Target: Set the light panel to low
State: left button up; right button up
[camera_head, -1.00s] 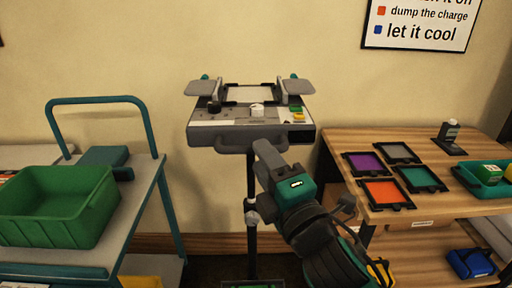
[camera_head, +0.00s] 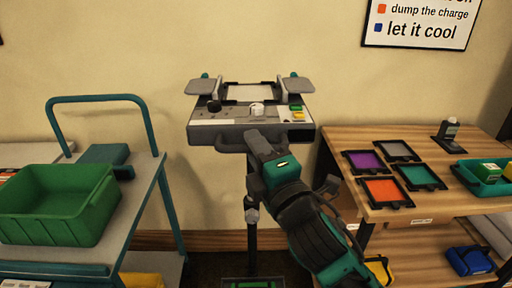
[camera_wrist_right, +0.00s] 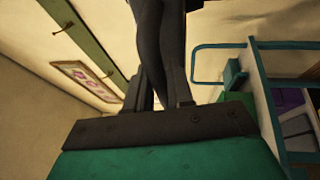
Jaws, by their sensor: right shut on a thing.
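The light panel (camera_head: 225,137) is a grey box on a dark upright pole, in the middle of the head view. Its top face has a dark knob (camera_head: 214,106), a white knob (camera_head: 257,109), and green and yellow buttons (camera_head: 297,112) at the right. My right gripper (camera_head: 256,137) is at the panel's front edge, below the white knob. It is shut on a dark grey bar, which looks like the panel's front handle. In the right wrist view, the dark bar (camera_wrist_right: 157,45) runs up between the fingers. The exact contact is hidden in the head view. My left gripper is not in view.
A trolley with a green bin (camera_head: 60,205) stands at the left. A wooden table (camera_head: 345,140) at the right holds coloured frames, a small grey device (camera_head: 447,132) and a teal tray (camera_head: 462,172). A sign (camera_head: 418,25) hangs on the wall.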

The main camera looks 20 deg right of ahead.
grip_shut()
